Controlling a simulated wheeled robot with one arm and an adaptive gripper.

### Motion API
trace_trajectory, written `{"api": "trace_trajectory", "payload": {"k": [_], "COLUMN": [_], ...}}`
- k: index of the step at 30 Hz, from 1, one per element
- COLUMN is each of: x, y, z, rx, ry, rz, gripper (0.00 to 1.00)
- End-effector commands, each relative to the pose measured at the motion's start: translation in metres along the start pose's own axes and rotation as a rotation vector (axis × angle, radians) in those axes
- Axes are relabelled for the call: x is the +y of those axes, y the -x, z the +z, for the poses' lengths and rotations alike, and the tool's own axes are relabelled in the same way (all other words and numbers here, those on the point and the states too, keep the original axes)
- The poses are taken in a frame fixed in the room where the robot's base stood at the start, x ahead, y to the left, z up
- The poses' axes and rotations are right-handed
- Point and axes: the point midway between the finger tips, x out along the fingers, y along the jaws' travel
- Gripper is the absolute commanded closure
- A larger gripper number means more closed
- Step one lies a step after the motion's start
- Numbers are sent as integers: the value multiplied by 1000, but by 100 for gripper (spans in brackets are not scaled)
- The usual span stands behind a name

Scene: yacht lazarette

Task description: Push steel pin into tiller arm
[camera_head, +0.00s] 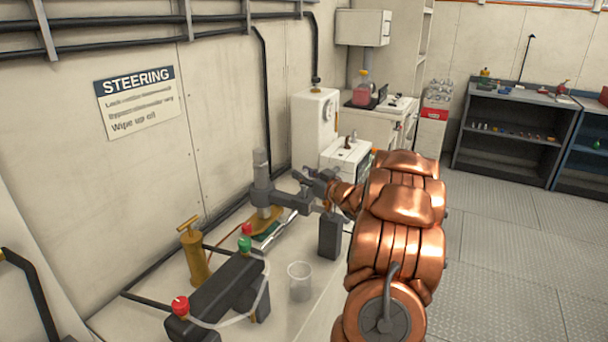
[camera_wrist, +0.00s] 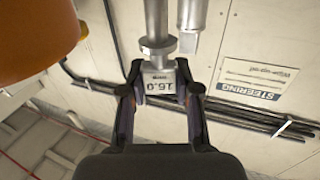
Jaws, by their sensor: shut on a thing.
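My gripper (camera_head: 318,181) is shut on the steel pin (camera_wrist: 156,25); in the wrist view its two fingertips (camera_wrist: 160,76) grip both sides of the pin's grey head, marked 16.0. The pin has a round collar, and its shank runs away from my fingers toward the top of that view. Another metal cylinder (camera_wrist: 190,22) stands close beside it. In the head view the grey tiller arm (camera_head: 292,201) sticks out right from an upright post (camera_head: 261,163) on the bench, close below my gripper. I cannot tell whether the pin is in the tiller arm's hole.
A dark upright block (camera_head: 330,237) stands below my gripper. The wall with the STEERING sign (camera_head: 137,101) is behind. Floor at right is clear.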

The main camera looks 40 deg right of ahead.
Motion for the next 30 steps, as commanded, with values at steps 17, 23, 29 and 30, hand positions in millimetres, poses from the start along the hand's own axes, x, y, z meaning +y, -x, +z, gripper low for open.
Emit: {"api": "trace_trajectory", "payload": {"k": [17,23,29,30], "x": [0,0,0,0], "y": [0,0,0,0], "z": [10,13,16,16], "rx": [0,0,0,1], "ry": [0,0,0,0], "rz": [0,0,0,0], "gripper": [100,100,100,100]}}
